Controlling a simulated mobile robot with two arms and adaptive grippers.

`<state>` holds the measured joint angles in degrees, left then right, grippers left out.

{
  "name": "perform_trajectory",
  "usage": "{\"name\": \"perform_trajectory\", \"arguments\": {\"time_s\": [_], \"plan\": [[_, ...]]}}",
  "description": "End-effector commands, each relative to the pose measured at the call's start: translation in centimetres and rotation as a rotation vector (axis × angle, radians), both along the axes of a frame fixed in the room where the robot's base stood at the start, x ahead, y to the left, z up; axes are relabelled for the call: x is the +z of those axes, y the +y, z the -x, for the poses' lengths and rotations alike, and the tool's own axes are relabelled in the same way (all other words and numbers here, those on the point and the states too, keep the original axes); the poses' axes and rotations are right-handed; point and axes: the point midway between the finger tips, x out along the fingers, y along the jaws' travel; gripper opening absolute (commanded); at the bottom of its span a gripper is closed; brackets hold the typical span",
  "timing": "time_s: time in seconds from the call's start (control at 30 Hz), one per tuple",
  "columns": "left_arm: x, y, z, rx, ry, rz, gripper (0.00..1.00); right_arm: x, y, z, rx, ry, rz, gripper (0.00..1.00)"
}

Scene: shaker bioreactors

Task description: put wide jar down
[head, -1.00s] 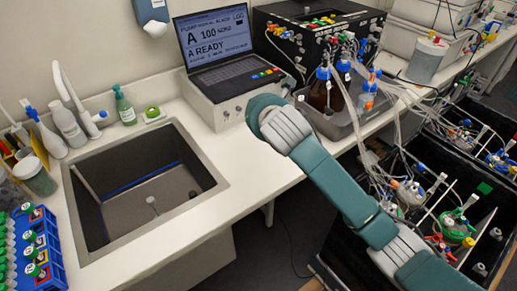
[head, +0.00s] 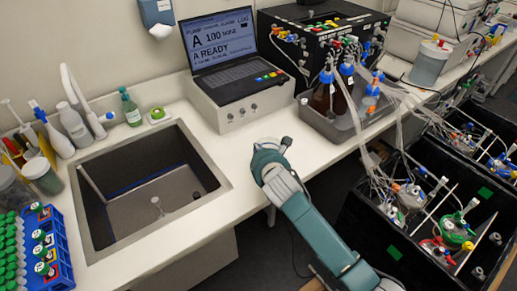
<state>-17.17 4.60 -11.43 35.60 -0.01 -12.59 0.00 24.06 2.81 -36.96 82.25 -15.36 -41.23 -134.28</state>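My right arm comes in from the lower right, and its teal and grey end hangs over the front edge of the bench. Only a small dark part of my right gripper (head: 285,144) shows there; its fingers are hidden, and I cannot tell whether it holds anything. My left gripper is not in view. No jar shows in my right gripper. A wide, clear jar with a pale lid (head: 429,64) stands on the bench at the back right. Another wide, squat jar (head: 43,176) stands at the left beside the sink. I cannot tell which one is the wide jar.
The sink (head: 224,188) opens in the bench at left, with a blue rack (head: 62,262) of green-capped tubes in front. A laptop on a white box (head: 234,112) and a grey tray (head: 346,133) of bottles stand behind.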

Motion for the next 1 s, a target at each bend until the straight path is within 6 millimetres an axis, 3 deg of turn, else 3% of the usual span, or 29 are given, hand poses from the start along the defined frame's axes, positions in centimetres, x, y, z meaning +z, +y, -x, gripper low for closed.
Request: {"name": "perform_trajectory", "arguments": {"time_s": [0.23, 0.37, 0.77, 1.0], "plan": [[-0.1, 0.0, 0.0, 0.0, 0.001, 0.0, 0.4, -0.1, 0.0, 0.0, 0.001, -0.001, 0.002, 0.0], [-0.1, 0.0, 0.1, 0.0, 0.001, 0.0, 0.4, -0.2, 0.0, 0.0, 0.0, 0.0, 0.001, 0.23], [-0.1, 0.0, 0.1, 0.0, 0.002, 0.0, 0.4, 0.2, -0.2, 0.4, -0.001, 0.0, 0.002, 0.23], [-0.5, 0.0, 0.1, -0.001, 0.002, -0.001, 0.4, 1.8, -1.1, 3.9, 0.001, -0.002, 0.001, 0.23]]}}
